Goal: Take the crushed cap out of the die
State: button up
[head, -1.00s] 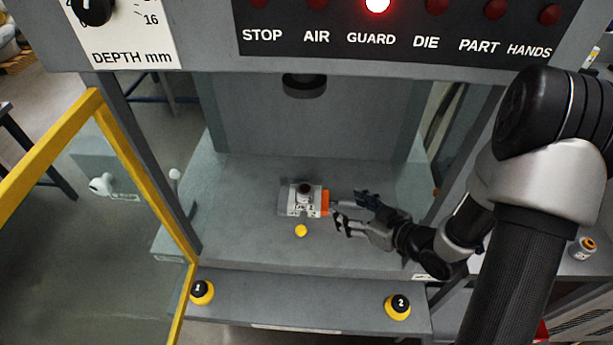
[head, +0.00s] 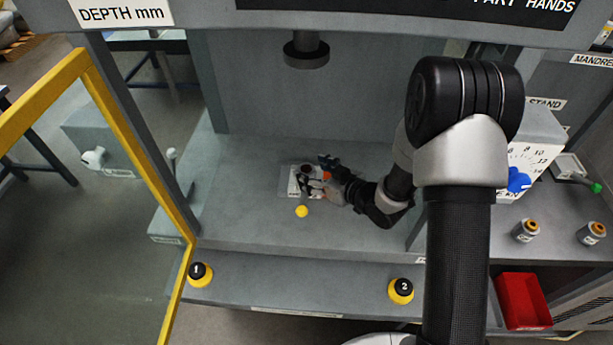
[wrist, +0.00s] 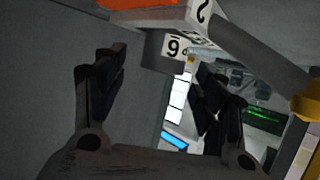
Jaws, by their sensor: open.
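The die (head: 294,182) sits on the press bed, a small block with white labelled faces and a dark round top (head: 306,170). I cannot make out the crushed cap; the picture is too small and my fingers cover part of the block. My gripper (head: 316,173) is open at the right side of the die, its fingers close to the block. In the wrist view the open fingers (wrist: 155,85) point forward with nothing between them. A labelled block (wrist: 180,45) and an orange part (wrist: 150,4) show above them. Whether the fingers touch the die I cannot tell.
The dark press ram (head: 306,52) hangs above the bed. A yellow ball-shaped knob (head: 302,211) is in front of the die. The yellow-framed guard door (head: 128,130) stands open at left. Two buttons (head: 200,273) are along the front edge. A red bin (head: 521,300) stands at right.

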aim_at(307, 169)
jog(key=x, duration=0.3)
jog(key=shift+a+f+b, duration=0.1)
jog(key=shift+a+b, duration=0.1)
jog(key=shift+b, duration=0.1)
jog(key=shift+c, duration=0.2)
jog(key=c, duration=1.3)
